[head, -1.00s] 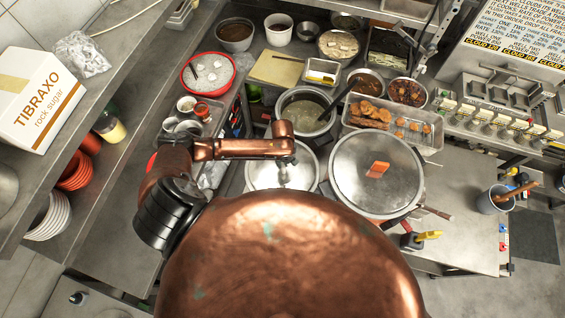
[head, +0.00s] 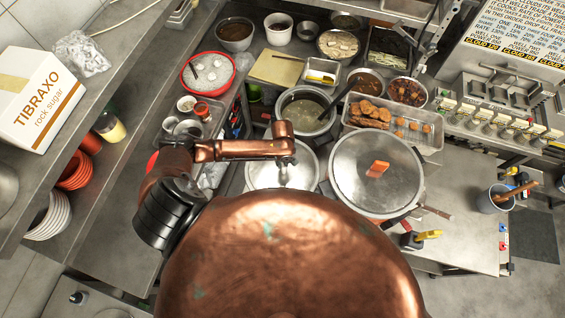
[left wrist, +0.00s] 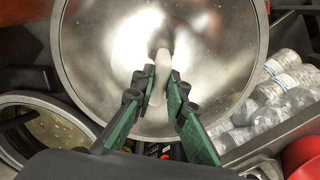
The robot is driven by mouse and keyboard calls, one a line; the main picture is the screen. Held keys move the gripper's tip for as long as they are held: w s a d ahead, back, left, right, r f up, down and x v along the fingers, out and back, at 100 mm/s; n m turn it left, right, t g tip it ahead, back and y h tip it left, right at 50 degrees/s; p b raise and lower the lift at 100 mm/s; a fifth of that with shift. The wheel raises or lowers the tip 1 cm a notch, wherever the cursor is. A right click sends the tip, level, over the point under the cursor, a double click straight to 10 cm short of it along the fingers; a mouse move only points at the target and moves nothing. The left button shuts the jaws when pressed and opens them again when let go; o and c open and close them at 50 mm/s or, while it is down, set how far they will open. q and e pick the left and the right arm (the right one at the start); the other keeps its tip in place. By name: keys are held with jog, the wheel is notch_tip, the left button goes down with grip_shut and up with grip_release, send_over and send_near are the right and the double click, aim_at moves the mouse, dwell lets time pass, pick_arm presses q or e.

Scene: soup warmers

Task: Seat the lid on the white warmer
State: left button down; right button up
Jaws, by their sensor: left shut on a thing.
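A round steel lid (head: 262,168) with a pale upright handle lies level at the middle of the counter in the head view. It fills much of the left wrist view (left wrist: 105,55). My left gripper (head: 285,172) is above it. In the left wrist view the green-padded fingers (left wrist: 163,85) are shut on the lid's handle (left wrist: 160,68). The white warmer is hidden beneath the lid, so I cannot tell whether the lid rests on its rim or is slightly above it. My right gripper is not in view.
An open pot of soup (head: 299,113) stands just behind the lid. A tray of small containers (head: 183,132) is at left. My copper body hides the front.

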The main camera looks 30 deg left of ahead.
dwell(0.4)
pick_arm(q)
jog(key=c, duration=1.8)
grip_release()
jog(key=shift+c, duration=0.2)
jog(key=shift+f, duration=0.1)
jog(key=o, duration=0.5)
jog(key=shift+o, duration=0.2)
jog(key=shift+r, duration=3.55)
jog(key=shift+s+f, duration=0.1)
jog(key=shift+s, duration=0.05)
